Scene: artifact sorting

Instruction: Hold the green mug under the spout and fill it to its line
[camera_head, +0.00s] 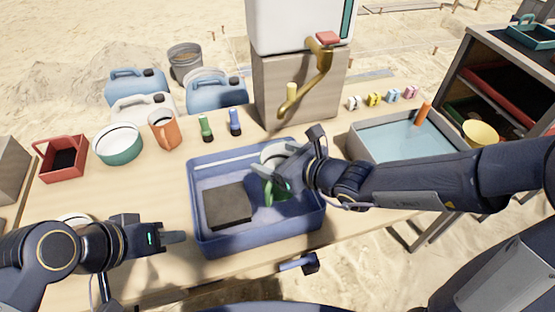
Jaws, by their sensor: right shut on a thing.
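The green mug (275,191) is in my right gripper (272,174), low over the right half of the blue basin (204,245). The fingers and wrist hide much of it. A pale round rim shows just above the fingers; I cannot tell if it is the mug's own. The brass spout (300,93) comes down from the white tank (293,22), behind and above the mug, with a gap between them. A fill line and any water in the mug are not visible. My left gripper (178,237) is empty at the basin's left front; its finger gap is unclear.
A dark block (228,206) lies in the basin. Left of it stand an orange mug (165,132), a green bowl (119,158) and a red crate (62,172).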

